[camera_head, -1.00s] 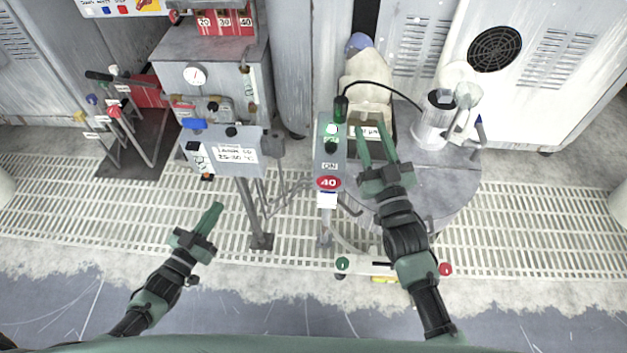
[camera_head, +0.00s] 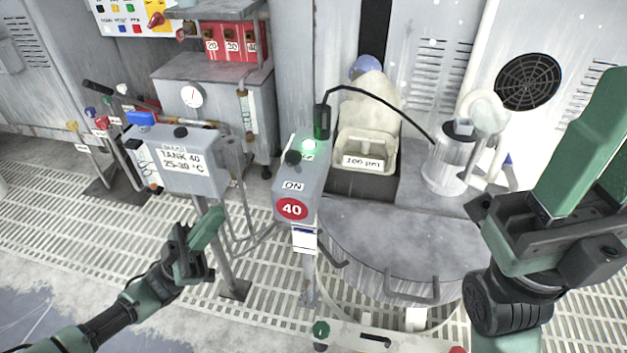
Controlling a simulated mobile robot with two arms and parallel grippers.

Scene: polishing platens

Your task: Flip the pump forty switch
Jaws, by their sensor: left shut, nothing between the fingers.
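The pump forty switch is a black knob (camera_head: 293,157) on top of a grey post-mounted control box (camera_head: 284,205), in the middle of the head view. A green lamp (camera_head: 309,145) beside the knob glows. The box carries an "ON" label and a red disc (camera_head: 292,209) marked "40". My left gripper (camera_head: 214,222) is shut and empty, to the left of the box and apart from it. My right gripper (camera_head: 612,135) is large at the right edge, empty, its green fingers apart and partly cut off by the frame. It is far from the knob.
A "TANK 40" box (camera_head: 185,172) on a post stands left of the switch box. A round grey platen lid (camera_head: 400,245) with handles lies to its right. A white tray (camera_head: 366,149) and a metal canister (camera_head: 449,165) sit behind it. Grated floor lies in front.

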